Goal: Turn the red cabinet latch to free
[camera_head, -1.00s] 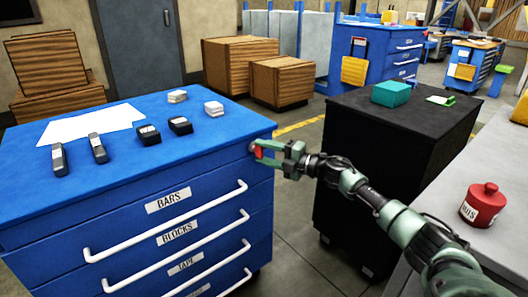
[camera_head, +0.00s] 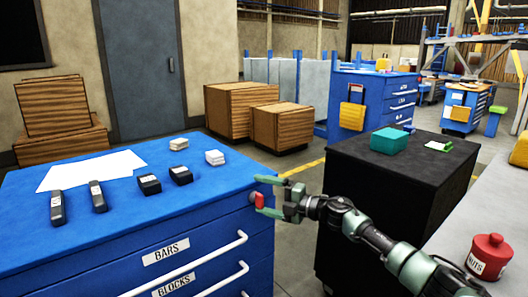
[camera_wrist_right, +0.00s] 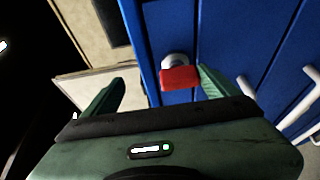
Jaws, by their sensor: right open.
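The red latch (camera_head: 259,200) sits on the upper right corner of the blue drawer cabinet (camera_head: 110,250). In the right wrist view the red latch (camera_wrist_right: 180,78) shows on a round grey mount on the blue face, its long side lying across that picture. My right gripper (camera_head: 276,196) is open, its fingers pointing left at the latch. In the wrist view the latch lies between the two green fingers (camera_wrist_right: 155,95), closer to the right-hand one; I cannot tell whether they touch. My left gripper is not in view.
Dark bars, black and white blocks and white sheets (camera_head: 90,170) lie on the cabinet top. White drawer handles (camera_head: 190,265) stick out of its front. A black cabinet (camera_head: 385,190) with a teal box (camera_head: 389,140) stands to the right, and a red pot (camera_head: 488,257) sits on a grey bench.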

